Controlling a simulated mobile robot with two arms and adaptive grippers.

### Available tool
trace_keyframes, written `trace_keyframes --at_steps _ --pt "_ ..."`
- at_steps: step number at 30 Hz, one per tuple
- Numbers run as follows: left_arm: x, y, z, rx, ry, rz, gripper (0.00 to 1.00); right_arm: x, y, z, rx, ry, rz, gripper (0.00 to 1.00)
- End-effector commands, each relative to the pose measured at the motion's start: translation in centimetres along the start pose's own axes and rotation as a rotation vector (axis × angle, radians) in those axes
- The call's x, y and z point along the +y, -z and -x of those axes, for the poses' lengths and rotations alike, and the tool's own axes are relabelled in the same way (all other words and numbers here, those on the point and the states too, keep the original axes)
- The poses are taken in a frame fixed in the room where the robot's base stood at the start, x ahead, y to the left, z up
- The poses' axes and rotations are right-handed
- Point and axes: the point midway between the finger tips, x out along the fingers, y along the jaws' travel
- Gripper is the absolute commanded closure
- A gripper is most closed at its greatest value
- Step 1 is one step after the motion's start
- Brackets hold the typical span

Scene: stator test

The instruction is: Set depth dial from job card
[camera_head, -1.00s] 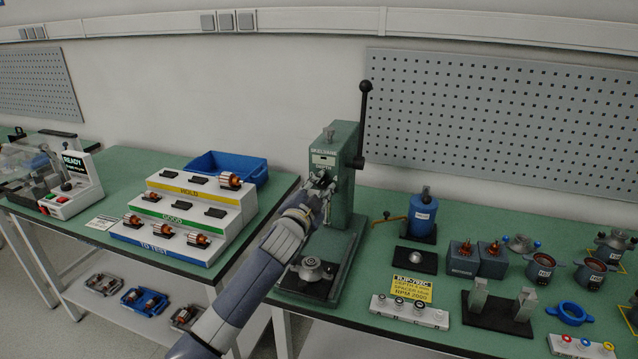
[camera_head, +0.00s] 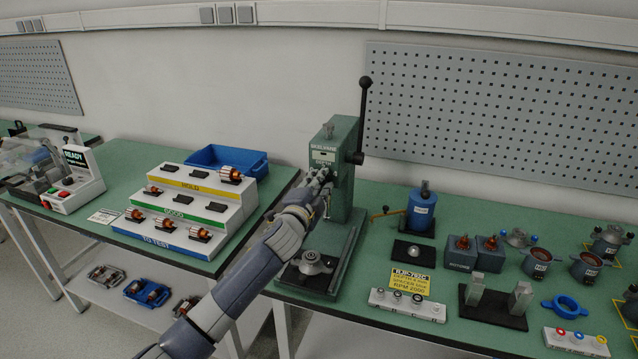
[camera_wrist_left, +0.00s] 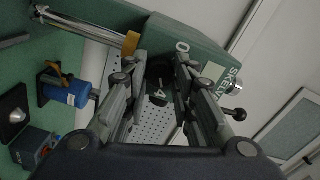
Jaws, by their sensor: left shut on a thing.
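The green press (camera_head: 344,205) stands at the front of the right bench, with a black lever at its upper right. My left gripper (camera_head: 322,182) is at the upper front of the press. In the left wrist view its fingers (camera_wrist_left: 161,92) are closed around the dark depth dial (camera_wrist_left: 160,78), with pale marks like "0" and "4" near it. In the head view the gripper mostly hides the dial. My right gripper is out of view.
A white block with several round pieces (camera_head: 407,306) lies in front of the card. A blue cylinder unit (camera_head: 421,210) stands right of the press. The stepped rack (camera_head: 185,240) is on the left bench. A pegboard (camera_head: 500,125) is behind.

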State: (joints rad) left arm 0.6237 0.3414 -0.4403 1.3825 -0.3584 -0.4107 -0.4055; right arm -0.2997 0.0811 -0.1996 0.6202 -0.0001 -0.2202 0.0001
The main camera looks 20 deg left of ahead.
Motion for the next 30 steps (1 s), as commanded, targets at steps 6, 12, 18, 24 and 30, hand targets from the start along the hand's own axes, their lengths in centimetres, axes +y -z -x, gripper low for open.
trace_keyframes --at_steps 6,12,18,24,30 --pt "0.0 0.1 0.0 0.002 0.001 0.000 0.99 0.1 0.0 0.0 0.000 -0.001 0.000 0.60" --pt "0.0 0.1 0.0 0.002 0.001 0.001 0.55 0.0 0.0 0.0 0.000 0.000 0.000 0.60" --pt "0.0 0.1 0.0 0.001 0.000 0.001 0.55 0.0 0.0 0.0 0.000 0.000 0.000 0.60" --pt "0.0 0.0 0.6 0.001 0.001 0.000 0.55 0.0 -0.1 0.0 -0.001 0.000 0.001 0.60" --pt "0.1 0.0 3.1 0.002 0.000 -0.001 0.55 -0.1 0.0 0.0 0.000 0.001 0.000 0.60"
